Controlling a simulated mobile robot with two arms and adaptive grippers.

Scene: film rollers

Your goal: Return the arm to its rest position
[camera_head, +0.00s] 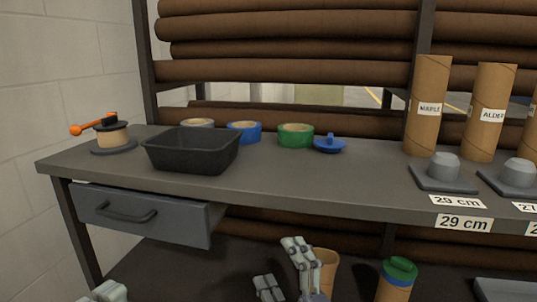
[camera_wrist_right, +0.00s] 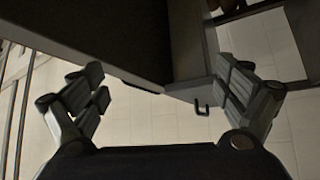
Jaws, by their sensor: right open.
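My right gripper (camera_head: 283,268) is in the lower middle of the head view, below and in front of the workbench (camera_head: 300,185). Its fingers are apart with nothing between them. In the right wrist view, the same gripper (camera_wrist_right: 165,95) shows its two fingers wide apart, with only floor and bench underside behind. Part of a grey finger of my left gripper (camera_head: 105,292) shows at the bottom left edge of the head view. Its jaws are mostly out of frame.
On the bench stand a black bin (camera_head: 190,150), tape rolls (camera_head: 295,134), a blue lid (camera_head: 329,144) and labelled tubes (camera_head: 428,105). A drawer (camera_head: 140,213) hangs below left. A green-capped tube (camera_head: 397,278) stands near my right gripper. Brown rolls (camera_head: 290,50) fill the rack behind.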

